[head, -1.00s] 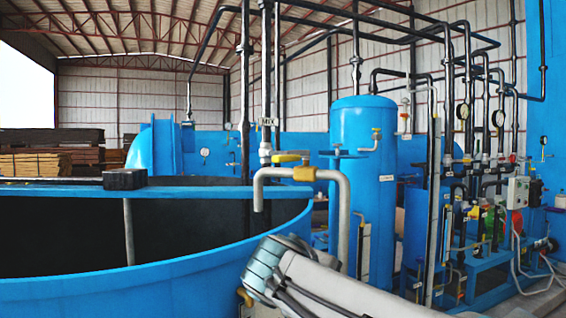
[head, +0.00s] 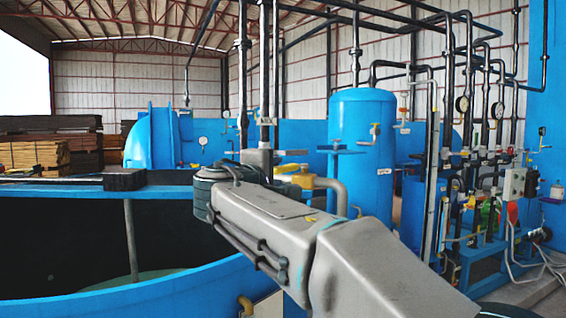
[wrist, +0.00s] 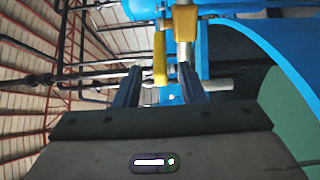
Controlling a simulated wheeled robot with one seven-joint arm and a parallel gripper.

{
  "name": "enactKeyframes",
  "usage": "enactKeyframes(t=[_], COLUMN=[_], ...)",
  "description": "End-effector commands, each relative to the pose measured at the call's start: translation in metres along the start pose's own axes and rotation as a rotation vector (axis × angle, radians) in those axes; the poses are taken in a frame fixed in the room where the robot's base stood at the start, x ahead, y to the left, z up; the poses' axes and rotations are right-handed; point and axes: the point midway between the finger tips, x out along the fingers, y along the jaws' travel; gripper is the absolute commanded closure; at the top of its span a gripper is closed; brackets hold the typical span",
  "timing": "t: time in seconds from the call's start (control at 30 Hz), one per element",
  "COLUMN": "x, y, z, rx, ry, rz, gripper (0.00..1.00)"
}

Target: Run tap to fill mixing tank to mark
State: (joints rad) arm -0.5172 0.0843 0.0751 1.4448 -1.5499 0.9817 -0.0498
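The mixing tank is the large open blue tank (head: 215,282) at lower left in the head view. A pale green surface (head: 150,278) shows low inside it; I cannot tell whether it is liquid or floor. A fill mark cannot be made out. The tap, a yellow valve (head: 303,180) on a grey pipe, is partly hidden behind my arm in the head view. In the wrist view, my gripper (wrist: 160,68) is open, with its fingers on either side of the yellow tap lever (wrist: 160,60). The yellow valve body (wrist: 185,22) is just beyond. I cannot tell whether the fingers touch the lever.
A blue upright vessel (head: 362,150) stands behind the tap. Black vertical pipes (head: 243,80) rise near the tap. Gauges and a pipe rack (head: 480,150) are at right. A dark block (head: 124,179) sits on the tank's crossbeam.

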Motion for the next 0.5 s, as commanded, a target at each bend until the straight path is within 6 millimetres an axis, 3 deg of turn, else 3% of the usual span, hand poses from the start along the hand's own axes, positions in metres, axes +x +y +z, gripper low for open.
enactKeyframes(t=[0.2, 0.5], x=[0.038, 0.053], y=[0.002, 0.000], z=[0.000, 0.000], rx=[-0.001, 0.000], ry=[-0.002, 0.001], rz=[-0.001, 0.000], gripper=[0.64, 0.64])
